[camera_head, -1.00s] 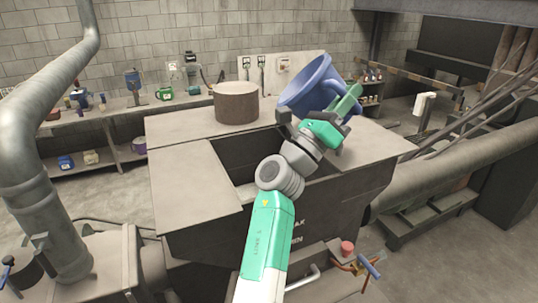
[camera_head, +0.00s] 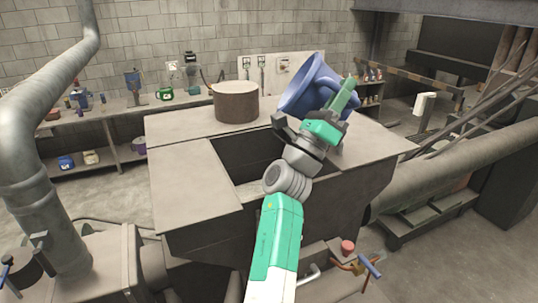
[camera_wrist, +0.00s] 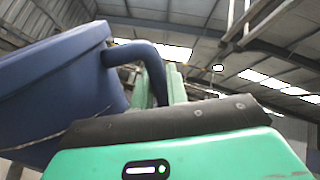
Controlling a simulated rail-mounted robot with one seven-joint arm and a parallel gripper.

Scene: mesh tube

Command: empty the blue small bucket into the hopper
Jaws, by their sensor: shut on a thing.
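The blue small bucket (camera_head: 304,88) is held up above the right part of the hopper top, tilted with its mouth toward the left. My gripper (camera_head: 345,98) is shut on the bucket's handle at its right side. In the wrist view the bucket (camera_wrist: 60,85) fills the left side, and its handle (camera_wrist: 152,62) runs to the green fingers of my gripper (camera_wrist: 175,85). The hopper (camera_head: 195,185) has a dark rectangular opening (camera_head: 240,155) left of and below the bucket. The bucket's inside is hardly visible, so its contents cannot be told.
A brown cylindrical drum (camera_head: 237,103) stands on the hopper top behind the opening. A thick grey pipe (camera_head: 40,180) rises at the left. A bench with tools (camera_head: 135,105) runs along the back wall. Slanting pipes (camera_head: 450,155) lie at the right.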

